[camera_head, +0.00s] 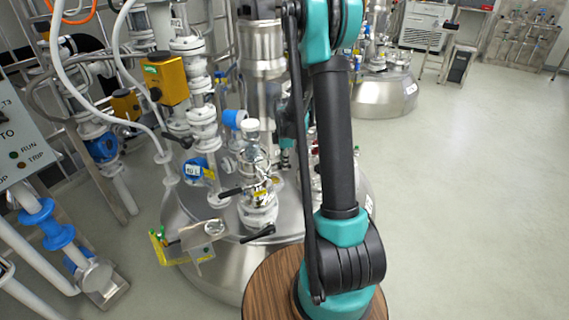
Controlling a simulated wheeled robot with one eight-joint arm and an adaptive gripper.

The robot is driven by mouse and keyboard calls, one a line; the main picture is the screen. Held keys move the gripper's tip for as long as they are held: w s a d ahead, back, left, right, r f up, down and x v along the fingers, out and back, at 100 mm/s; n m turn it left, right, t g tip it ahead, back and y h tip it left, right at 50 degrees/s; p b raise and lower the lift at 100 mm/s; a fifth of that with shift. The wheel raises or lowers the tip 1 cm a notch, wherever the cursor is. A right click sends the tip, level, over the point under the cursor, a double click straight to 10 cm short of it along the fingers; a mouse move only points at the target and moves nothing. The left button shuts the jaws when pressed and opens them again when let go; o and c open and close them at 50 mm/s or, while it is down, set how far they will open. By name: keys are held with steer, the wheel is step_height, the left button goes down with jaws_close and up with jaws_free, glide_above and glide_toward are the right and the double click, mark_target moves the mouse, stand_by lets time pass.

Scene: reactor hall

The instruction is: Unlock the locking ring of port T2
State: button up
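No label reading T2 is legible, so I cannot tell which fitting is port T2 or make out its locking ring. A reactor vessel (235,272) with a rounded steel lid stands just beyond my base. On its lid is a white flanged port fitting (258,212) with a glass top, a small yellow tag and black lever handles (259,234) near it. My arm rises in front of the lid and hides its right part. Some teal and dark parts of my arm show behind the upright link, but my gripper's fingers are not visible.
A steel bracket (203,236) with a yellow-green end sits at the lid's front left. White pipes and a yellow box (165,78) crowd the left. A control panel (22,145) stands at the far left. The floor (465,200) on the right is clear.

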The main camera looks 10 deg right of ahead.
steer(key=shift+o, duration=1.4)
step_height(320, 180, up, 12)
steer(key=shift+s, duration=0.4)
steer(key=shift+s, duration=0.1)
